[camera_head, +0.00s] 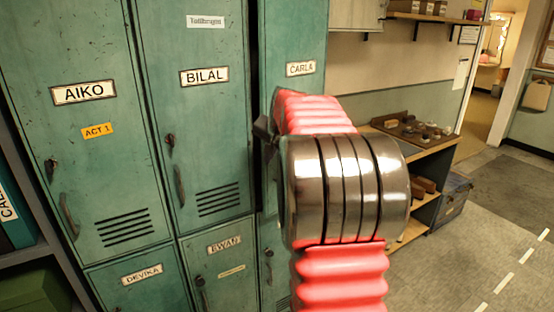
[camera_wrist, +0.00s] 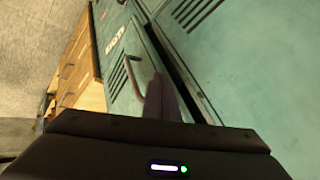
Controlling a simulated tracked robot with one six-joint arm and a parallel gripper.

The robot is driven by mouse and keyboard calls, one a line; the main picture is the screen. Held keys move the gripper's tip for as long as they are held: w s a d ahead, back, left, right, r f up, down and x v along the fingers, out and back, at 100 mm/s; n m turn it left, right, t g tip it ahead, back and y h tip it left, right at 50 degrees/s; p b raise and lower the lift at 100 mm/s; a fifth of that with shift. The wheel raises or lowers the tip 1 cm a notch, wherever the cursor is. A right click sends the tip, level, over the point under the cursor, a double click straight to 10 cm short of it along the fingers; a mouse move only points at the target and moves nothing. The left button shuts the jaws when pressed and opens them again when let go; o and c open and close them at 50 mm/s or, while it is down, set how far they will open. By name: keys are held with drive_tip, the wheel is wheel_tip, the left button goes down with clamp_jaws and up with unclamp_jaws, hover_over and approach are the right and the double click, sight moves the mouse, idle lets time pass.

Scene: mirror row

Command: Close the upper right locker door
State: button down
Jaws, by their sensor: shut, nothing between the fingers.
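The upper right locker door is the green one labelled CARLA (camera_head: 301,40). A dark vertical gap shows along its left edge, beside the BILAL door (camera_head: 196,130). My arm hides its lower part in the head view, so I cannot tell how far it stands open. In the wrist view my gripper (camera_wrist: 163,88) is shut and empty, its fingers reaching over green locker fronts. A door handle (camera_wrist: 133,72) shows just left of the fingers, and a dark gap runs to their right. I cannot tell whether the fingers touch a door.
The AIKO door (camera_head: 80,150) is at upper left; the DEVIKA (camera_head: 140,285) and EWAN (camera_head: 220,265) doors are below, all looking flush. A wooden shelf unit with a tray (camera_head: 405,128) and a dark box (camera_head: 452,200) stand right of the lockers. Floor (camera_head: 470,250) is clear at right.

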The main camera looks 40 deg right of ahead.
drive_tip(key=shift+w+a, duration=0.1)
drive_tip(key=shift+w, duration=1.7)
drive_tip(key=shift+s, duration=0.1)
drive_tip(key=s+a+r, duration=0.4)
drive_tip(key=s+r, duration=0.4)
drive_tip(key=shift+a, duration=0.4)
drive_tip(key=shift+a, duration=0.1)
